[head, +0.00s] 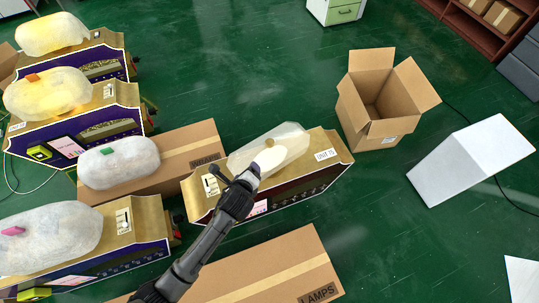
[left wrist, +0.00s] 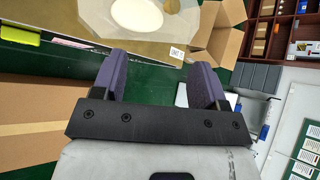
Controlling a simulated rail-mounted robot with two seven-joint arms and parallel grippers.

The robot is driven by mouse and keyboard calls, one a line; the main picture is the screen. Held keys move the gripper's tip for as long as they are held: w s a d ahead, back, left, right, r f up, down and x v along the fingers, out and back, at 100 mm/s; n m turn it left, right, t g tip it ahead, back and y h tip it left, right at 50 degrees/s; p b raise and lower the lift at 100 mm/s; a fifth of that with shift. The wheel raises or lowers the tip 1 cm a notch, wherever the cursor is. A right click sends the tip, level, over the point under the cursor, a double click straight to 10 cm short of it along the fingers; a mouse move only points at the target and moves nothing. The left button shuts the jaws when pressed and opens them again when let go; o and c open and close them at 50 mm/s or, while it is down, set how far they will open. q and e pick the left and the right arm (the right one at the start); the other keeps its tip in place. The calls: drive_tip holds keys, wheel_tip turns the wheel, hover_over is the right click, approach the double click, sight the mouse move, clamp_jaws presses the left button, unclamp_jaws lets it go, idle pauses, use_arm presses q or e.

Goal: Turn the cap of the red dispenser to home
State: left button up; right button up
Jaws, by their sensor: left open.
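The dispenser in the middle (head: 330,172) has a gold top, a dark maroon side and a "UNIT 75" label. I take it as the red one. A pale, see-through faceted cover (head: 295,140) lies on it, with a small brownish knob (head: 269,142) on top. My left gripper (head: 247,178) is over its near left part, beside the cover. In the left wrist view the left gripper (left wrist: 160,65) has its purple fingers apart and nothing between them. The cover (left wrist: 130,22) shows beyond the fingertips there. My right gripper is not in view.
Other dispensers with rounded cloudy covers stand at left; their caps include orange (head: 34,77), green (head: 108,153) and pink (head: 12,231). An open carton (head: 385,140) stands behind right. A closed "LAMPS" carton (head: 270,265) lies in front. A white wedge (head: 470,160) stands at right; green floor is clear between.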

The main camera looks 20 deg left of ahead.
sight(270, 143)
use_arm(q)
drive_tip(key=w+f+m+t+b, duration=0.1)
drive_tip(key=w+f+m+b, duration=0.2)
drive_tip(key=w, duration=0.4)
drive_tip(key=w+f+m+t+b, duration=0.1)
drive_tip(key=w+f+m+b, duration=0.2)
drive_tip(key=w+f+b, duration=0.3)
drive_tip(key=w+f+m+t+b, duration=0.1)
drive_tip(key=w+f+m+b, duration=0.3)
drive_tip(key=w+b, duration=0.3)
drive_tip(key=shift+w+a+f+b, duration=0.1)
drive_tip(key=shift+w+f+b, duration=0.3)
drive_tip(key=shift+f, duration=0.35)
drive_tip(key=shift+b+x, duration=0.3)
drive_tip(key=shift+x, duration=0.55)
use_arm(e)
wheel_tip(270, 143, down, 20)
use_arm(q)
drive_tip(key=shift+r, duration=0.15)
